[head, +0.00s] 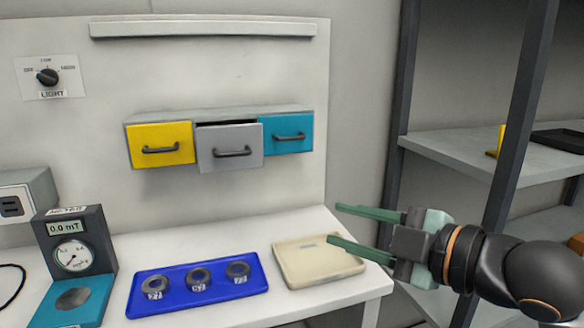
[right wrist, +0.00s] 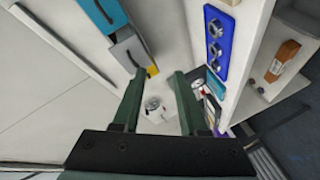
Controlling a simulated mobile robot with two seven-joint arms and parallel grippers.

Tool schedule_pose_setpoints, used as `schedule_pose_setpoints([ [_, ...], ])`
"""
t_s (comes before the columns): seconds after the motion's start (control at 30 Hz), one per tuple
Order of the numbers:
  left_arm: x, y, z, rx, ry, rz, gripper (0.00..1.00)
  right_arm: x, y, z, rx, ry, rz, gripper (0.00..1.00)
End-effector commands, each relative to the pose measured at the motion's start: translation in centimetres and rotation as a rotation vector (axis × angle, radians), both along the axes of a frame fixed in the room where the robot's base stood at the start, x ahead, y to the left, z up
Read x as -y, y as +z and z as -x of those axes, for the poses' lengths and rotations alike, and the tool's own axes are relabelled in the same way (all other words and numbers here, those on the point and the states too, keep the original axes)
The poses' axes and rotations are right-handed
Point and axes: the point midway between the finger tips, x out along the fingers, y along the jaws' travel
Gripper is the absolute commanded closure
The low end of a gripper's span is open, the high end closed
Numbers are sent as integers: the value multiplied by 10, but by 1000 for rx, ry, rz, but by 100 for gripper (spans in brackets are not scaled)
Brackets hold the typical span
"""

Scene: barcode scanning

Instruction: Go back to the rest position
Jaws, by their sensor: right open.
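My right gripper (head: 350,225) is open and empty in the head view, above and right of the beige tray at the table's right end. Its two green fingers point left and are well apart. In the right wrist view the same gripper (right wrist: 158,80) shows its fingers spread with nothing between them. My left gripper is not in either view.
A white table carries a beige tray (head: 318,277), a blue tray (head: 211,308) with three rings, and a gauge device (head: 72,252). Yellow (head: 160,146), grey (head: 230,162) and teal (head: 287,146) drawers hang on the wall; the grey one is pulled out. Metal shelves (head: 470,150) stand right.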

Motion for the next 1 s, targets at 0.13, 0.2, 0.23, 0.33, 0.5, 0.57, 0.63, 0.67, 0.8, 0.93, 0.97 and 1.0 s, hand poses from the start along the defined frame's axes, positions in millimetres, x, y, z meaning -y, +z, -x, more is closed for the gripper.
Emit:
schedule_pose_setpoints([
  [0.13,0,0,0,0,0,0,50,0,-62,-22,-170,-68,-164,58],
  [0.2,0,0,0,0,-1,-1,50,2,-92,-29,-243,-109,-236,58],
  [0.23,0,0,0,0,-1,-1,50,3,-105,-31,-274,-129,-266,58],
  [0.33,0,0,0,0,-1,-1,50,8,-153,-34,-377,-202,-355,58],
  [0.5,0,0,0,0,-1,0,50,18,-235,-24,-534,-334,-474,58],
  [0.57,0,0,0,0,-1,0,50,22,-265,-16,-588,-386,-508,58],
  [0.63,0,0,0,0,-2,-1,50,27,-302,-2,-654,-451,-546,58],
  [0.67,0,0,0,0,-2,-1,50,30,-319,6,-684,-483,-560,58],
  [0.8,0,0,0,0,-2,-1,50,41,-386,47,-796,-617,-608,58],
  [0.93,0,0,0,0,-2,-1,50,49,-433,89,-879,-721,-628,58],
  [0.97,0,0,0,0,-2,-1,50,51,-442,99,-896,-743,-631,58],
  [1.0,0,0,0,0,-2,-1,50,53,-453,112,-918,-770,-633,58],
])
